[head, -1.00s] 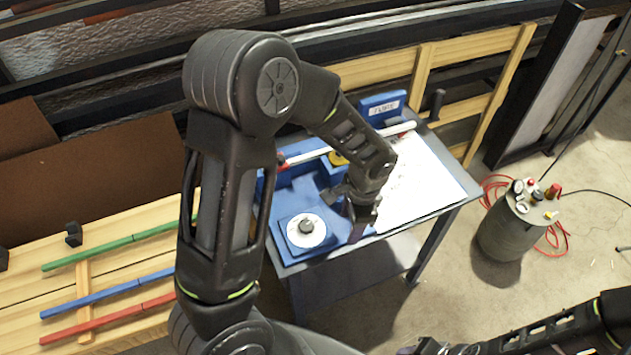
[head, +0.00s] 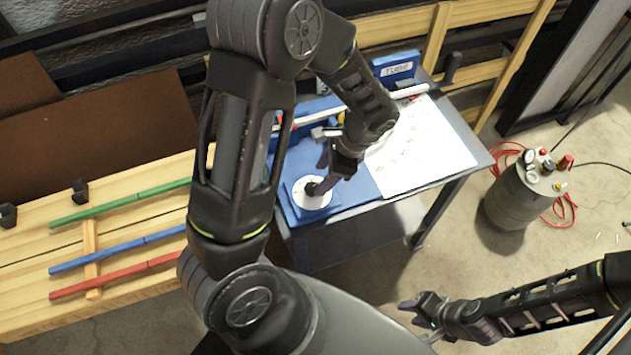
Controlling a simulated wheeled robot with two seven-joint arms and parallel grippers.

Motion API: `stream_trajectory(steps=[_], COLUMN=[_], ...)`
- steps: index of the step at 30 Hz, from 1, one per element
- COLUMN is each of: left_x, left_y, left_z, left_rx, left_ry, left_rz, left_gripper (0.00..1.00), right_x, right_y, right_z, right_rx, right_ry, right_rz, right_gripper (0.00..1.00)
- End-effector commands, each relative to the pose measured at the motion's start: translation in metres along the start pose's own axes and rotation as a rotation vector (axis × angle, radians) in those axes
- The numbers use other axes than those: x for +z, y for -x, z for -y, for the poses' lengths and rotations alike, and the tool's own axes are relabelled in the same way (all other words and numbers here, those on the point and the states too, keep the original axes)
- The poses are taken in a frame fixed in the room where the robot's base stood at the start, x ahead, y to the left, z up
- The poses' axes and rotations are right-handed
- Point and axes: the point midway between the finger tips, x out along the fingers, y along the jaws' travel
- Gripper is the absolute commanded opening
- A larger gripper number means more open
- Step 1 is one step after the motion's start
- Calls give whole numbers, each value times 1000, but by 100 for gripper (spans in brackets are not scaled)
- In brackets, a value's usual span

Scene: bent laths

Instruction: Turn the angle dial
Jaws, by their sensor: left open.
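The angle dial (head: 302,203) is a white disc with a dark knob in its middle, set on a blue base on the small metal table. My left gripper (head: 320,175) is open, with its fingers right by the knob, one of them over the dial's upper right part. The gripper partly hides the dial and knob. I cannot tell whether a finger touches the knob. My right gripper (head: 418,318) is low at the front, off the table and far from the dial; its jaw opening is unclear.
A white written sheet (head: 425,150) covers the table's right part. A labelled blue block (head: 396,68) stands at the back. Green (head: 120,204), blue (head: 115,257) and red (head: 115,275) laths lie on the wooden bench. A grey canister (head: 525,195) with gauges stands on the floor at right.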

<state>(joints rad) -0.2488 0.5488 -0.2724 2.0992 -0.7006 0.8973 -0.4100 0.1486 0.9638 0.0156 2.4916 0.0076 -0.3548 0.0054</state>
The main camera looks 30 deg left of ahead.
Motion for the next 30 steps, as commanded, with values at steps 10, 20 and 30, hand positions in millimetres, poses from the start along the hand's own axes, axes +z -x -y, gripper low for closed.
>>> stream_trajectory(steps=[10, 20, 30], left_x=[0, 0, 0], left_y=[-46, -50, -49], left_z=[0, 0, 0], left_rx=[1, 0, 0], left_ry=[1, 1, 1], left_rz=[1, -1, -1], left_gripper=[55, 55, 27], right_x=[1, 1, 1], right_y=[5, 5, 5], right_z=[1, 1, 1], right_rx=[2, 2, 2], right_ry=[-1, -1, -1], right_rz=[2, 2, 2], right_gripper=[36, 36, 36])
